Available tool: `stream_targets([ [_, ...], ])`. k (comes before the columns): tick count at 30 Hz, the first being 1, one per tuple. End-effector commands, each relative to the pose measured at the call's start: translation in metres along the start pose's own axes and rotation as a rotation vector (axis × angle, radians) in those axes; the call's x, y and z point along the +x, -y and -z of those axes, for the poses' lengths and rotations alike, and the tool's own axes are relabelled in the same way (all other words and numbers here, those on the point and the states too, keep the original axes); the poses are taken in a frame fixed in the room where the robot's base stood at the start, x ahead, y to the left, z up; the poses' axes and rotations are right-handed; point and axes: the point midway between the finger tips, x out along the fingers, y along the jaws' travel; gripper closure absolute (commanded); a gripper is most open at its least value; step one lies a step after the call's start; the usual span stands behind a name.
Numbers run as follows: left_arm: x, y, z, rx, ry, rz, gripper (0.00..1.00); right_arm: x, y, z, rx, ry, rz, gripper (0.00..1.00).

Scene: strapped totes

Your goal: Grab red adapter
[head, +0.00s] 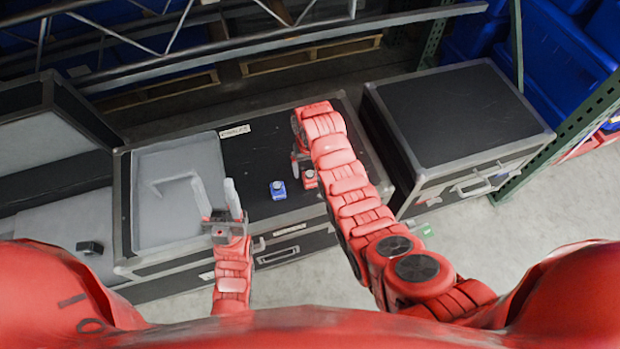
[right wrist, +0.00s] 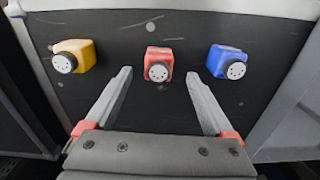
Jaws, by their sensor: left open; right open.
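The red adapter (head: 309,180) sits on the black top of the middle case, partly hidden by my right arm in the head view. In the right wrist view the red adapter (right wrist: 159,62) lies centred ahead of my right gripper (right wrist: 158,74), at the gap between its open fingertips. I cannot tell whether the fingers touch it. In the head view my right gripper (head: 299,163) is mostly hidden by its own arm. My left gripper (head: 215,188) is open and empty near the case's front edge, by the grey inset.
A blue adapter (head: 278,190) and a yellow adapter (right wrist: 78,55) stand on either side of the red one. The middle case (head: 245,160) has a grey inset (head: 180,190) at left. Another black case (head: 450,110) stands at right, with an open one (head: 50,190) at left.

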Motion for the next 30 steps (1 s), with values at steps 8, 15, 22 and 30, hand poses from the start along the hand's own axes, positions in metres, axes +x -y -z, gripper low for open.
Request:
stream_targets([
  [8,0.005,0.0,0.001,0.0,0.0,0.0,0.5,0.012,0.0,0.0,0.0,0.002,0.0,0.12],
  [15,0.012,0.001,0.002,0.0,0.0,0.0,0.5,0.033,-0.002,0.001,0.0,0.003,0.0,0.12],
  [22,0.011,0.001,0.002,0.0,0.0,0.0,0.5,0.052,-0.002,0.004,0.0,-0.003,0.001,0.12],
  [30,0.01,0.001,0.002,0.0,0.0,0.0,0.5,0.06,-0.002,0.002,0.0,-0.002,0.001,0.12],
])
